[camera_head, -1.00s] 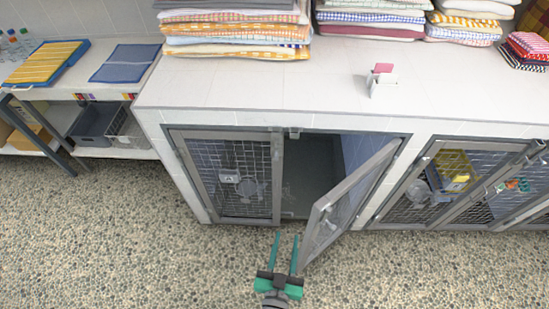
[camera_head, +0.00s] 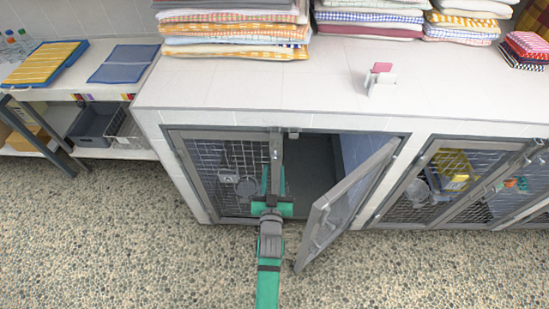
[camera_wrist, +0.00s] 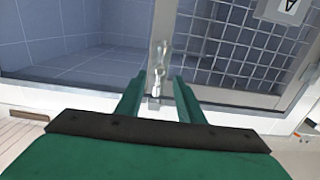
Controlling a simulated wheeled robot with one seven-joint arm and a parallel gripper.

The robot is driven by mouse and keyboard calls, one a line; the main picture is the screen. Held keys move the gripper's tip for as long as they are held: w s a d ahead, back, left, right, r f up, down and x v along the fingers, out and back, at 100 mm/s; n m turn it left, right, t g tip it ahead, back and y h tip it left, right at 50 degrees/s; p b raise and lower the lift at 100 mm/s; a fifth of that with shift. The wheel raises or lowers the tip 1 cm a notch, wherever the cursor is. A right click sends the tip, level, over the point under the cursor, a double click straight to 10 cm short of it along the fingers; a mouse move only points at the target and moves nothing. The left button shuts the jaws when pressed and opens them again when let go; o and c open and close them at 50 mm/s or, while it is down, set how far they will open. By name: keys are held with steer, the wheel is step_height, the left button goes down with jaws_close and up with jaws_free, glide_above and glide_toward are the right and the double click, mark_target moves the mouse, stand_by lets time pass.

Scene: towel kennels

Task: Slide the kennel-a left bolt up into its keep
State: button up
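Kennel A's left mesh leaf (camera_head: 228,160) is shut, with a small pale sign on it; the sign marked A (camera_wrist: 289,7) shows at the top right of the wrist view. The right leaf (camera_head: 345,202) stands swung outward. My gripper (camera_head: 273,178) is in front of the left leaf's inner edge, its green fingers apart. In the wrist view a slim shiny metal bolt (camera_wrist: 158,57) lies along the leaf edge, its lower end between my open fingers (camera_wrist: 160,85). I cannot tell whether the fingers touch it. The bolt is hard to make out in the head view.
The open right leaf is close to the right of my arm. Folded towels and a small card holder (camera_head: 380,82) are on the white counter (camera_head: 240,92). Another kennel (camera_head: 455,185) is at the right. The pebbled floor (camera_head: 120,240) is clear at the left.

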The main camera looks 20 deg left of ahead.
mark_target(275, 160)
steer(key=x, duration=0.7)
steer(key=shift+s, duration=0.1)
jaws_close()
